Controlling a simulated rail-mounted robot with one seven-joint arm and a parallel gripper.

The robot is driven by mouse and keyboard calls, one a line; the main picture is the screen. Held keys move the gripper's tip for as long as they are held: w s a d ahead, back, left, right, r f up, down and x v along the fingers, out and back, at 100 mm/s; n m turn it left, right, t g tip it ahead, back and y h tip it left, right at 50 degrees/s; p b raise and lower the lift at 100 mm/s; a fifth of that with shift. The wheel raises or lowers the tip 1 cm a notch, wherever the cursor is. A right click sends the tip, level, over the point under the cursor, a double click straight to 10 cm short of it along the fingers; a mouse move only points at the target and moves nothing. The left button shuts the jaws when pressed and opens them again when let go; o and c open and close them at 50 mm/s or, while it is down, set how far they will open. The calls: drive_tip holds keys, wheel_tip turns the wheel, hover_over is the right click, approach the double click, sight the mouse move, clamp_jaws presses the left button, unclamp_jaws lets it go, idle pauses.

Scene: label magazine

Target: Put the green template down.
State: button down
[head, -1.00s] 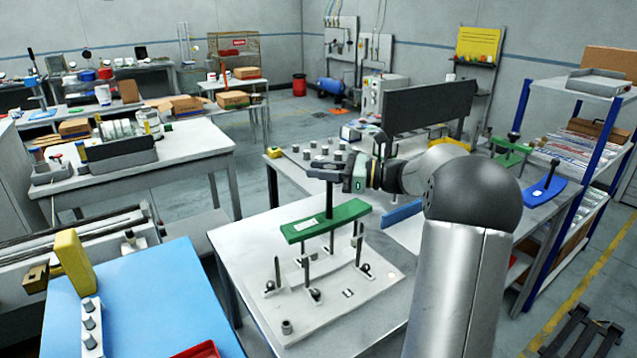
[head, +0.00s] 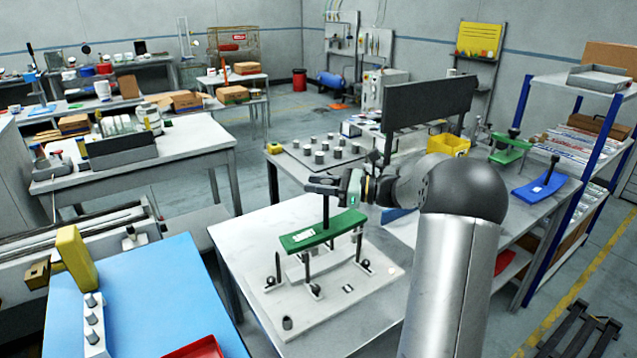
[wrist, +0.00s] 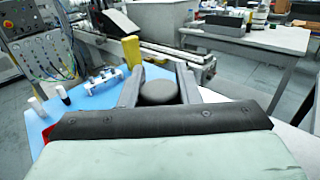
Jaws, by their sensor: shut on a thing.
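The green template (head: 322,231) is a curved green plate with a white label and a dark upright handle. My gripper (head: 324,184) is shut on the top of that handle. In the wrist view, the handle's round grey knob (wrist: 158,92) sits between my two fingers. The plate is over the pale base plate (head: 345,297), which has several thin dark upright pins (head: 312,277). It looks close to level. I cannot tell whether it touches the pins under it. The plate itself does not show in the wrist view.
Another green template (head: 510,150) and a blue template (head: 542,188) lie at the right end of the bench. Several grey cylinders (head: 320,157) stand behind, near a dark upright panel (head: 430,104). A blue-topped table (head: 160,290) stands at the front left with a yellow block (head: 75,256).

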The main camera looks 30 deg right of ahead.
drive_tip(key=shift+f, duration=0.2)
drive_tip(key=c, duration=1.1)
unclamp_jaws()
drive_tip(key=shift+o, duration=0.2)
drive_tip(key=r+b+v, duration=0.1)
drive_tip(key=b+v, duration=0.2)
drive_tip(key=v, duration=0.9)
drive_tip(key=s+a+f+n+g+h, duration=0.1)
drive_tip(key=s+a+f+n+g, duration=0.15)
drive_tip(key=a, duration=0.45)
drive_tip(key=s+a+f+n+g+h, duration=0.2)
drive_tip(key=a+n+g, duration=0.1)
drive_tip(key=a, duration=0.4)
drive_tip(key=s+a+f+n+g+h, duration=0.1)
drive_tip(key=s+a+f+n+g, duration=0.15)
drive_tip(key=a, duration=0.55)
drive_tip(key=s+a+f+n+h, duration=0.1)
drive_tip(key=s+f+n+h, duration=0.1)
drive_tip(key=s+n, duration=0.4)
drive_tip(key=s+a+f+n+g+h, duration=0.1)
drive_tip(key=s+a+f+n+h, duration=0.1)
drive_tip(key=s+n+h, duration=0.3)
drive_tip(key=s+a+f+n+g+h, duration=0.1)
drive_tip(key=s+a+f+n+h, duration=0.1)
drive_tip(key=s+n, duration=0.4)
drive_tip(key=s+f+h, duration=0.1)
drive_tip(key=s+f, duration=0.1)
drive_tip(key=s, duration=0.1)
drive_tip(key=shift+s+f+n, duration=0.2)
drive_tip(key=shift+n, duration=0.1)
